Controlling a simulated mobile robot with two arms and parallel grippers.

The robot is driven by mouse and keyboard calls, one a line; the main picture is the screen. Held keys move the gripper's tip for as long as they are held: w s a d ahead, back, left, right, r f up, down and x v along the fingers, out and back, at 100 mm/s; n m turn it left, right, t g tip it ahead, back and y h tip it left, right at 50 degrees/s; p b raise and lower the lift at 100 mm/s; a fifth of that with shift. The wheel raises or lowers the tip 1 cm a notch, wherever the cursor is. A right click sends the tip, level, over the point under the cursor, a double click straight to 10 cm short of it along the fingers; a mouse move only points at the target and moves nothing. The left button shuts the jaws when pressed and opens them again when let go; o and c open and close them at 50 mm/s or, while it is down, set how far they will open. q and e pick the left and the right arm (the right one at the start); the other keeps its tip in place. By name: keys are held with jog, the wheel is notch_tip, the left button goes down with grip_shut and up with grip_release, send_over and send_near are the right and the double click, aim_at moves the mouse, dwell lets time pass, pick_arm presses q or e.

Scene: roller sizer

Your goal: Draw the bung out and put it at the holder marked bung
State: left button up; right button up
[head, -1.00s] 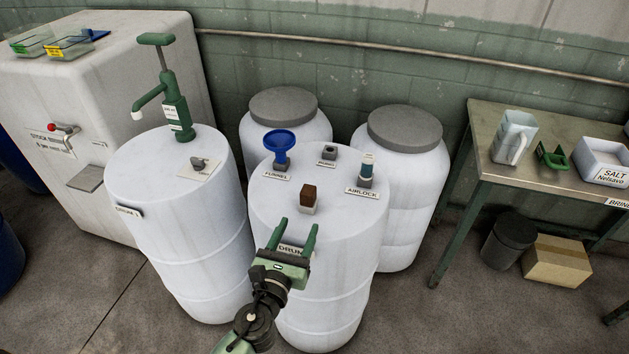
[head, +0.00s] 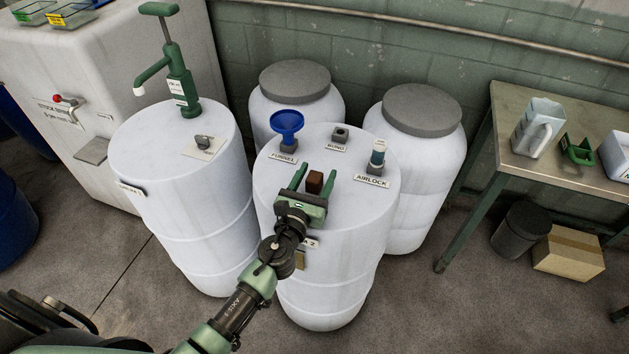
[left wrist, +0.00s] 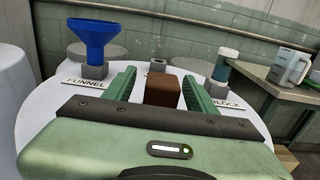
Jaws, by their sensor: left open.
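The bung is a brown block (head: 314,182) at the front of the top of the right-hand drum (head: 335,222). It also shows in the left wrist view (left wrist: 162,91). My left gripper (head: 318,174) is open, with a green finger on each side of the bung; I cannot tell whether either finger touches it. The bung's lower part is hidden by the gripper. The holder marked BUNG (head: 340,135) is a small grey block with a dark hole at the back of the drum top, and it looks empty. My right gripper is not in view.
On the same drum top a blue funnel (head: 287,125) stands in its holder at left and the airlock (head: 378,153) at right. Another drum (head: 178,160) with a green pump (head: 182,85) stands left. A table (head: 535,163) is at right.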

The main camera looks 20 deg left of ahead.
pick_arm(q)
jog(key=shift+w+d, duration=0.1)
jog(key=shift+w, duration=0.65)
grip_shut()
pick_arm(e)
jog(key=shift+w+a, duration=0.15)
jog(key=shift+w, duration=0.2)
pick_arm(q)
jog(key=shift+r, duration=0.15)
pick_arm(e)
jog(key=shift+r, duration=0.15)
